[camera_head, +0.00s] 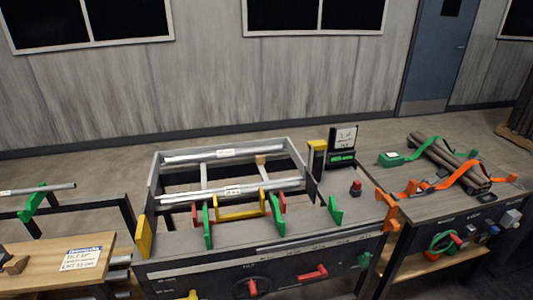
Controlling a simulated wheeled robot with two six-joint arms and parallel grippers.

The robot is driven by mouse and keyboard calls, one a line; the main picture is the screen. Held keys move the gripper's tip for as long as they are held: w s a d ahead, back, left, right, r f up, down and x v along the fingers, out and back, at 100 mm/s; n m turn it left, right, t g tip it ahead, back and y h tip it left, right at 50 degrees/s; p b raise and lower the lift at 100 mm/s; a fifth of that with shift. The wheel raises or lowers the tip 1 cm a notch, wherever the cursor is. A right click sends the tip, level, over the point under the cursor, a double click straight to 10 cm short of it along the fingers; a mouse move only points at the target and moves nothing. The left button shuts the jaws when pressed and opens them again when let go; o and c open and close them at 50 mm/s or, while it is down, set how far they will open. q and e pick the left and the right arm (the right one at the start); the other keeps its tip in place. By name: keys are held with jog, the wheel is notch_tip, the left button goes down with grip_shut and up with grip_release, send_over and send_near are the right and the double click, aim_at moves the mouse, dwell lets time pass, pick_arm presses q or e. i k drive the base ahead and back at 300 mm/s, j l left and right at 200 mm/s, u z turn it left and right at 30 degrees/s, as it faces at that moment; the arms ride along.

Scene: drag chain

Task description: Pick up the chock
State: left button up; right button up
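A small brown wooden wedge that looks like the chock (15,265) lies on the light wooden table (40,280) at the lower left, close to the picture's left edge. It may be cut off by that edge. A white card with printed text (80,257) lies to its right. Another small wooden block (261,160) sits at the frame of the grey bench in the middle; I cannot tell whether it is also a chock. Neither of my grippers shows in the head view.
The grey bench (270,265) carries silver bars, green and red brackets, a yellow handle (240,212) and a red button (355,188). A table at right holds strapped brown logs (450,160). A rack with a silver tube (50,188) stands behind the wooden table.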

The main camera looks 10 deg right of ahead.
aim_at(16, 265)
jog(key=u, duration=1.5)
jog(key=i+j+u, duration=0.1)
jog(key=i+j, duration=0.45)
jog(key=i, duration=0.15)
